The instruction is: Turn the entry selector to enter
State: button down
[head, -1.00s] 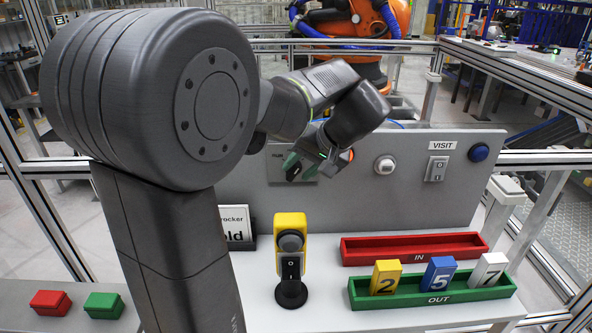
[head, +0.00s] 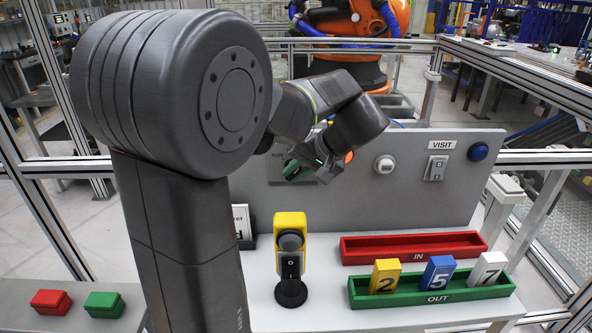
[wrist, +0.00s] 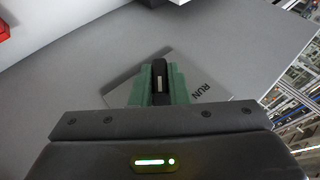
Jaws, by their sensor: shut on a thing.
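The selector knob (wrist: 159,72) is black with a white line and sits on a grey plate (wrist: 207,82) marked RUN, in the wrist view. My gripper (wrist: 160,88) has green fingers, one on each side of the knob, and is shut on it. In the head view my gripper (head: 296,168) is at the left part of the grey panel (head: 340,205). There it hides the knob and most of its plate. I cannot read any other position label on the plate.
Right on the panel are a white round knob (head: 385,164), a VISIT switch (head: 435,168) and a blue button (head: 478,152). A yellow-and-black device (head: 290,225) stands on the table. A red IN tray (head: 412,256) and green OUT tray (head: 415,295) with number blocks lie right.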

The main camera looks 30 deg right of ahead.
jog(key=shift+d+f+m+t+y, duration=0.1)
jog(key=shift+m+t+y, duration=0.3)
jog(key=shift+t+y, duration=0.5)
jog(key=c, duration=1.4)
grip_release()
jog(key=shift+s, duration=0.1)
jog(key=shift+d, duration=0.1)
jog(key=v, duration=1.3)
jog(key=shift+d+r+b, duration=0.25)
jog(key=shift+d+b, duration=0.1)
jog(key=shift+b, duration=0.05)
jog(key=shift+f, duration=0.1)
